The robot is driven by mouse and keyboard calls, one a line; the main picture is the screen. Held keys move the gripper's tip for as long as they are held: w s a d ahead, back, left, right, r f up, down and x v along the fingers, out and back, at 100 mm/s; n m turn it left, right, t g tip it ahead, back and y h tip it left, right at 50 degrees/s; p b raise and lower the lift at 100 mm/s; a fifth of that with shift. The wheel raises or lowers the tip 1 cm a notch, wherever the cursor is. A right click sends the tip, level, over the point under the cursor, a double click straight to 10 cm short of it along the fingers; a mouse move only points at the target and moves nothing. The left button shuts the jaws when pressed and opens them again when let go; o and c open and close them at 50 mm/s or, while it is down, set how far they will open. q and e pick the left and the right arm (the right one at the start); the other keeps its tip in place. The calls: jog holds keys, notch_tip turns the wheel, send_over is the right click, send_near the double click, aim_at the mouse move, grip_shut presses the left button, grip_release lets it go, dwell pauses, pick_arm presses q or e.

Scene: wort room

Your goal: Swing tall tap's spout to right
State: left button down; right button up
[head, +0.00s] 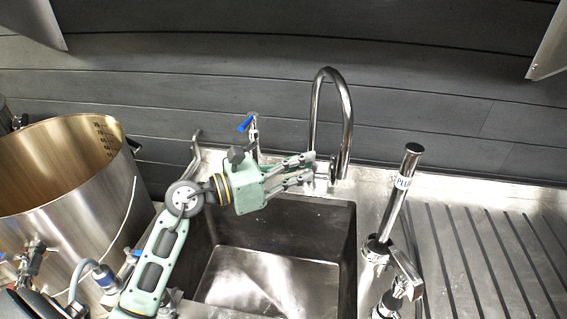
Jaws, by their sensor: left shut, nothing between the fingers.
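The tall tap (349,118) is a chrome gooseneck behind the sink's back edge. Its spout arches over to the right in the head view, and the right limb comes down near the sink's back right corner. My left gripper (309,168) is shut and empty. It reaches in from the left above the sink's back edge, with its fingertips close beside the lower part of the tap. I cannot tell whether they touch it. The fingers partly hide the tap's foot. My right gripper is not in view.
A steel sink basin (268,283) lies below the gripper. A large steel pot (75,205) stands at the left. A blue-handled valve (254,135) rises behind my gripper. A chrome post with a lettered label (399,190) stands right of the sink, beside a ribbed drainboard (490,250).

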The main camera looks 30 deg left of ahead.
aim_at(341, 156)
pick_arm(q)
jog(key=p+x, duration=0.2)
jog(key=x, duration=0.4)
jog(key=shift+w+d, duration=0.15)
jog(key=shift+w, duration=0.1)
jog(key=shift+w+d+f, duration=0.1)
jog(key=shift+w, duration=0.1)
jog(key=d+x, duration=0.1)
jog(key=x, duration=0.6)
jog(key=shift+s+d+p, duration=0.2)
jog(key=shift+p, duration=0.2)
jog(key=shift+a, duration=0.1)
